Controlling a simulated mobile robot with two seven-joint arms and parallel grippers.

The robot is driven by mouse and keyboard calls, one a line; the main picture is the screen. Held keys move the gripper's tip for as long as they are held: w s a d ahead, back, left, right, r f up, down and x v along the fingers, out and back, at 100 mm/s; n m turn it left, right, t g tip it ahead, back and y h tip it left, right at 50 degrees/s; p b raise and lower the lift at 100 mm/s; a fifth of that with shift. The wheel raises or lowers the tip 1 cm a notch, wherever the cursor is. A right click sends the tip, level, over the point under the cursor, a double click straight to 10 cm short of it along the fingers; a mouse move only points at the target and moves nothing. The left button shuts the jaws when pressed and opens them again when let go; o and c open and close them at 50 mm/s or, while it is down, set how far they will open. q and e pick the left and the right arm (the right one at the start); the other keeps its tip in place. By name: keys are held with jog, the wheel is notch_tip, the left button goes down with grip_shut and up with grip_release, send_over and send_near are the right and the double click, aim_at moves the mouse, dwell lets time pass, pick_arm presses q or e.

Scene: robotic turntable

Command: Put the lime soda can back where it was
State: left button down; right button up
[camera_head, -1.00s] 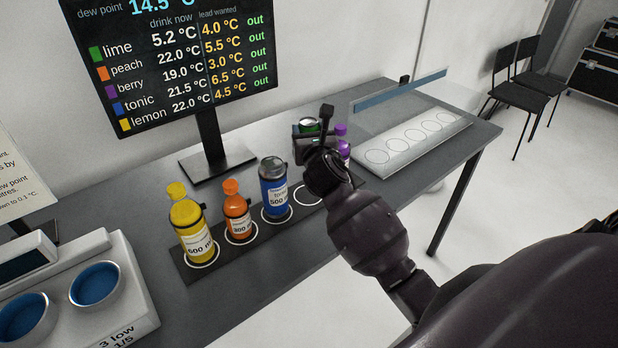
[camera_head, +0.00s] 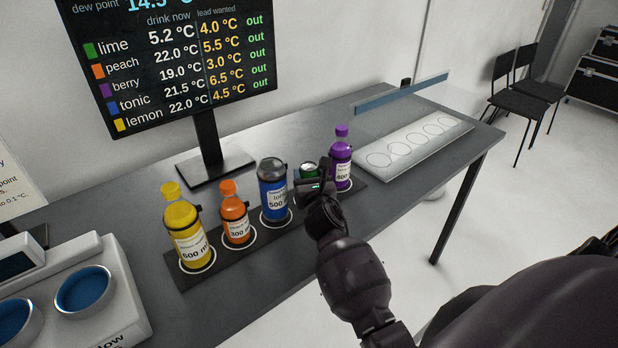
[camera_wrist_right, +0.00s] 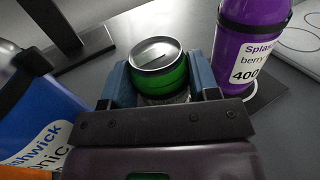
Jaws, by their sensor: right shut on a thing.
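The lime soda can (camera_head: 309,169) is green with a silver top. My right gripper (camera_head: 312,184) is shut on it, upright, between the blue tonic bottle (camera_head: 273,190) and the purple berry bottle (camera_head: 341,165). In the right wrist view the can (camera_wrist_right: 160,75) sits between the two blue-grey fingers (camera_wrist_right: 158,85). Its lower part is hidden by the gripper, so I cannot tell whether it touches the dark mat (camera_head: 215,262). The circle at this spot is hidden. My left gripper is not in view.
The orange peach bottle (camera_head: 235,214) and yellow lemon bottle (camera_head: 186,230) stand in mat circles further left. A white tray (camera_head: 446,126) with several empty circles lies at the right, below a blue bar (camera_head: 400,95). A display (camera_head: 170,60) stands behind.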

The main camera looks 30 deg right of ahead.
jog(key=shift+r, duration=0.1)
jog(key=shift+f, duration=0.2)
jog(key=o, duration=1)
jog(key=shift+o, duration=0.2)
jog(key=shift+r, duration=0.1)
jog(key=shift+r, duration=0.15)
jog(key=v, duration=1)
jog(key=shift+s, duration=0.2)
jog(key=shift+v, duration=0.85)
